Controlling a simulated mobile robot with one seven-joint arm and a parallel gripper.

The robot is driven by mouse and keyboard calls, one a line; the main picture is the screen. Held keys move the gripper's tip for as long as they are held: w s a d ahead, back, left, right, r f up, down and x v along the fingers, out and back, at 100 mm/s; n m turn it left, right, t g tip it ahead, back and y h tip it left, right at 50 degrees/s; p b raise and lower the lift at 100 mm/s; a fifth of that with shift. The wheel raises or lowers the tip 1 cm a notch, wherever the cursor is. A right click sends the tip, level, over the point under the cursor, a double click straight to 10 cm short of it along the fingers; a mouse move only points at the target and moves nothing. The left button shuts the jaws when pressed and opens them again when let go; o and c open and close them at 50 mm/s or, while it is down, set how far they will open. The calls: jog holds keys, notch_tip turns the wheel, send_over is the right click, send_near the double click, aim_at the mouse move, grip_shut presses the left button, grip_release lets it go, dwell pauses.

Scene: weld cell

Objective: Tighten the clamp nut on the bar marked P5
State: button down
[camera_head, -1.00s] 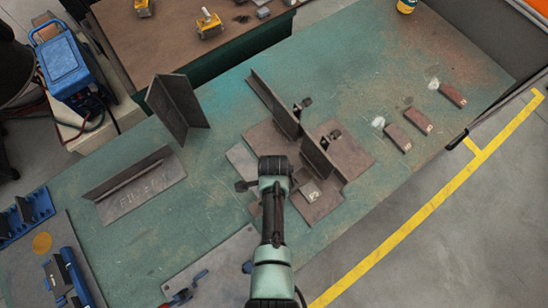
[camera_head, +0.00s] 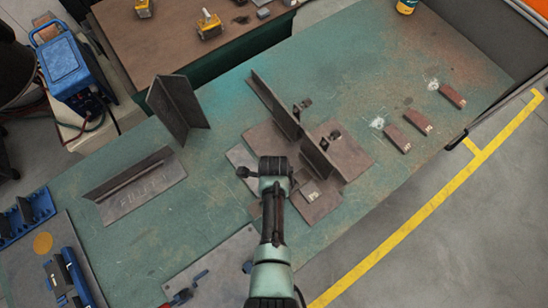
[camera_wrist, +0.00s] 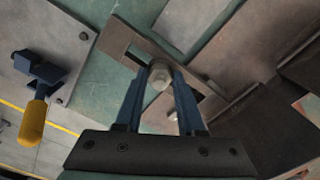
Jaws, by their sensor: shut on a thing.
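In the wrist view, my gripper (camera_wrist: 160,82) has its two blue fingers closed on either side of a round-cornered metal clamp nut (camera_wrist: 160,74). The nut sits over the slot of a brown flat bar (camera_wrist: 122,40), which runs diagonally under the fingers. I can read no P5 mark on this bar. In the head view, my wrist hides the nut and the fingertips. A brown plate (camera_head: 318,208) with upright steel pieces (camera_head: 317,158) lies beside my wrist, and a small pale tag (camera_head: 312,196) on it is too small to read.
An angled steel piece (camera_head: 175,108) and a T-shaped piece (camera_head: 135,180) stand to the left on the green table (camera_head: 350,65). Several brown blocks (camera_head: 418,120) lie at the right. In the wrist view, a yellow-handled clamp (camera_wrist: 35,115) stands at the left.

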jog(key=c, duration=0.5)
grip_release()
notch_tip(320, 180, up, 13)
jog(key=shift+r, duration=0.1)
dwell(0.3)
dwell(0.5)
